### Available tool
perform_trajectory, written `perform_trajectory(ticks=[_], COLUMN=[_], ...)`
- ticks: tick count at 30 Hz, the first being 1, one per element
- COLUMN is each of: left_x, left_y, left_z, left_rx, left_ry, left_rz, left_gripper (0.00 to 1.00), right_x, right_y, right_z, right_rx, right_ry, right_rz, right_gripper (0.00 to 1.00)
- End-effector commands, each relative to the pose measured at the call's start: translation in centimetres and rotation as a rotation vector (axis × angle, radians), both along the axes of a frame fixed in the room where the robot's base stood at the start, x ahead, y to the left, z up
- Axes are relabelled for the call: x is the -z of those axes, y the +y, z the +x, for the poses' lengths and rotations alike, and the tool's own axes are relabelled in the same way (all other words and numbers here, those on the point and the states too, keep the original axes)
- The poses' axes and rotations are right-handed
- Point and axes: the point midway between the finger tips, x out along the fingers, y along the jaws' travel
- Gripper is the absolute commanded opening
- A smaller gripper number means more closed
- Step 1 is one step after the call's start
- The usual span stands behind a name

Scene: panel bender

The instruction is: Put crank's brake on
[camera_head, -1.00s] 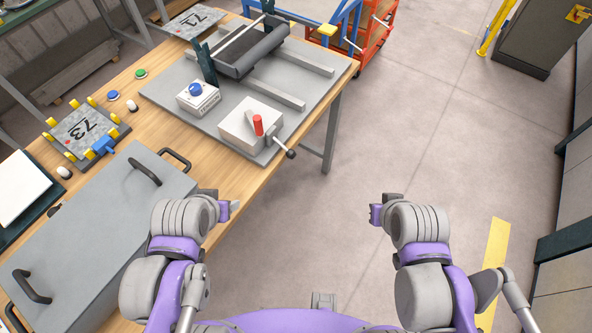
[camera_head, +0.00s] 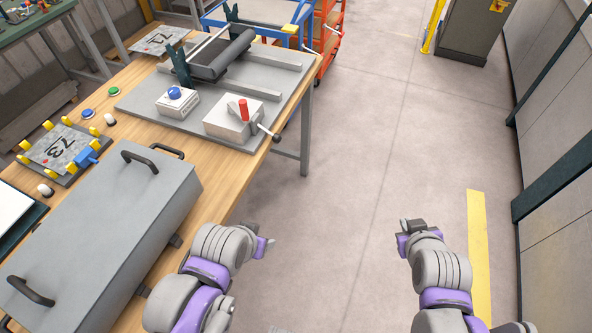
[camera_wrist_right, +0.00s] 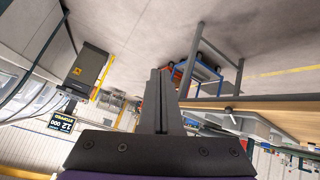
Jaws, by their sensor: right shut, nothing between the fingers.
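The crank unit is a pale grey box (camera_head: 226,119) on the grey plate of the panel bender (camera_head: 140,103), at the bench's right edge. A red lever (camera_head: 243,110) stands nearly upright on it. A crank arm with a dark knob (camera_head: 277,138) sticks out at its right, over the bench edge. My left gripper (camera_head: 266,246) is beside the bench's front edge, apart from the crank; its jaw opening is not clear. My right gripper (camera_head: 404,232) is over open floor, well right of the crank. Its fingers (camera_wrist_right: 163,100) are shut and empty in the right wrist view.
A grey lidded case (camera_head: 110,215) with black handles fills the near bench. A white box with a blue knob (camera_head: 175,101) stands left of the crank. An orange cart (camera_head: 328,40) stands beyond the bench. The floor right of the bench is clear.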

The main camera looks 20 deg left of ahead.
Motion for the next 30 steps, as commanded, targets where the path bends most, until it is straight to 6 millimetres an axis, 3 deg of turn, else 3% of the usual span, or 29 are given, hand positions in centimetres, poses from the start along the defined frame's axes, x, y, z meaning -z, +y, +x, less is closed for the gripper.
perform_trajectory(ticks=[1,9,15,22,27,30], left_x=[3.0,9.9,15.3,21.9,25.8,27.1], left_y=[0.0,0.0,0.0,0.0,0.0,0.0], left_z=[-0.8,-1.7,-1.8,-1.3,-0.8,-0.5], left_rx=[0.0,0.0,0.0,0.0,0.0,0.0], left_ry=[0.015,0.038,0.056,0.079,0.09,0.091], left_rz=[0.0,0.0,0.0,0.0,0.0,0.0], left_gripper=[0.6,0.6,0.6,0.6,0.6,0.6], right_x=[2.4,5.5,8.9,14.6,18.4,19.7], right_y=[1.3,9.4,16.7,25.5,30.9,32.9], right_z=[1.6,10.5,14.5,15.9,14.5,13.3], right_rx=[-0.072,-0.415,-0.596,-0.705,-0.7,-0.674], right_ry=[-0.054,-0.446,-0.762,-1.145,-1.405,-1.519], right_rz=[-0.043,-0.315,-0.526,-0.772,-0.931,-1.001], right_gripper=[0.0,0.0,0.0,0.0,0.0,0.0])
